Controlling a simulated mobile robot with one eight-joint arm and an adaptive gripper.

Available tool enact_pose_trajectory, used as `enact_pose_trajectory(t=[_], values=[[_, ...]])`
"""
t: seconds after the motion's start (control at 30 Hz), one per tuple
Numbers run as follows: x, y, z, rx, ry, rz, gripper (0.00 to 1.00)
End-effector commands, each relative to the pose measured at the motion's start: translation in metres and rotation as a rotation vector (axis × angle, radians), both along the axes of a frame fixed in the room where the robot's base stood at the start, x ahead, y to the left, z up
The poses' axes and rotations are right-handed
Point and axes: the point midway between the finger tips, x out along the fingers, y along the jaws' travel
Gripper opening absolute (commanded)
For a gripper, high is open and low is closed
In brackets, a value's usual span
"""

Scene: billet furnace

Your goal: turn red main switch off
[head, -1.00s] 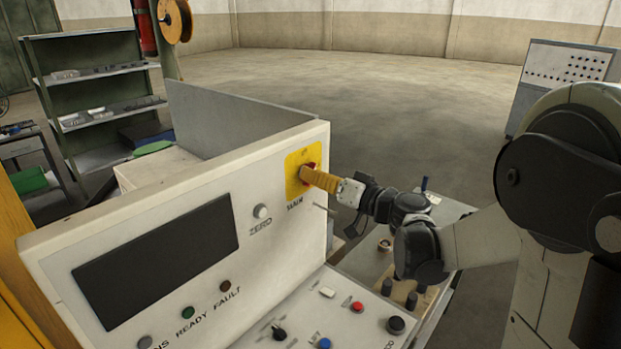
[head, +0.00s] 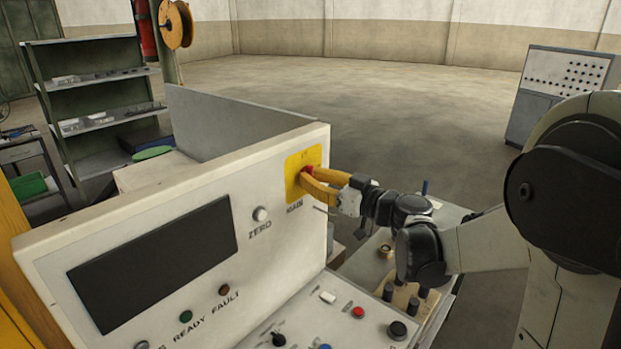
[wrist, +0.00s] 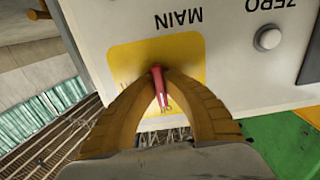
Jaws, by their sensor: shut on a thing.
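The red main switch (wrist: 159,88) sits on a yellow plate (head: 294,179) marked MAIN on the upright face of the white console. In the head view only a little of its red shows behind my fingers. My gripper (head: 309,180) has yellow-orange fingers that reach the plate from the right. In the wrist view my gripper (wrist: 160,72) has both fingertips closed on the red handle, one on each side. The handle's inner part shows between the fingers. The fingertips hide part of the switch, so its exact angle is hard to read.
The console (head: 255,250) carries a dark screen (head: 155,262), a ZERO button (head: 261,214) and indicator lamps. Its lower sloped panel holds several knobs and buttons, including a red button (head: 358,312), below my arm. Open floor lies behind the console.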

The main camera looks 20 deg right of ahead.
Motion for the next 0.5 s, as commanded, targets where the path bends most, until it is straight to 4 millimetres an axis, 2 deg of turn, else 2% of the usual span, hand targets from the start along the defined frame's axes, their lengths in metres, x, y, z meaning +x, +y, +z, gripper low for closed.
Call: enact_pose_trajectory(t=[0.33,0.4,0.43,0.5], values=[[0.0003,0.0000,0.0006,0.000,-0.001,0.000,0.00],[0.0003,0.0000,0.0005,0.000,-0.001,0.000,0.26],[0.0003,0.0000,0.0005,0.000,-0.001,0.000,0.33],[0.0003,-0.0001,0.0004,0.000,-0.001,0.000,0.33]])
